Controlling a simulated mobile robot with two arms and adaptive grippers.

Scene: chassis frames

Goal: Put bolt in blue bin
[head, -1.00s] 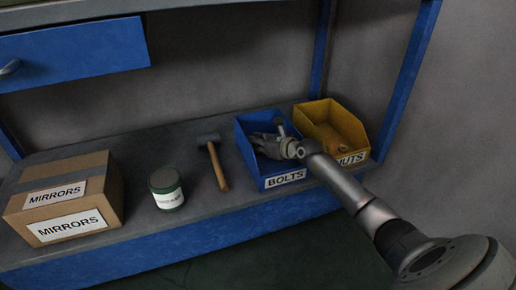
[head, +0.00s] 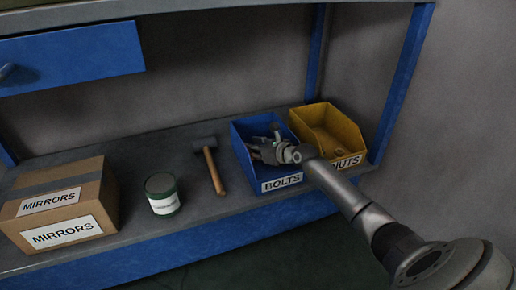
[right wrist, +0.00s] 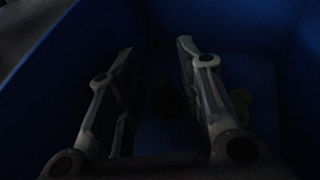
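The blue bin (head: 239,156), labelled BOLTS, stands on the bench shelf. My right gripper (head: 258,148) reaches down inside it, and its arm comes in from the lower right. In the right wrist view, the two fingers (right wrist: 156,50) are apart, with blue bin walls around them. No held bolt shows clearly between them. A dim rounded shape (right wrist: 241,101) lies beside the right finger, too dark to identify. A small pale piece shows by the gripper in the head view; I cannot tell whether it is a bolt or a finger. My left gripper is out of view.
A yellow bin (head: 345,125) labelled NUTS stands right beside the blue bin. A hammer (head: 215,170), a green-and-white can (head: 162,194) and a MIRRORS cardboard box (head: 60,205) are to the left on the shelf (head: 130,150). A blue drawer (head: 75,55) hangs above.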

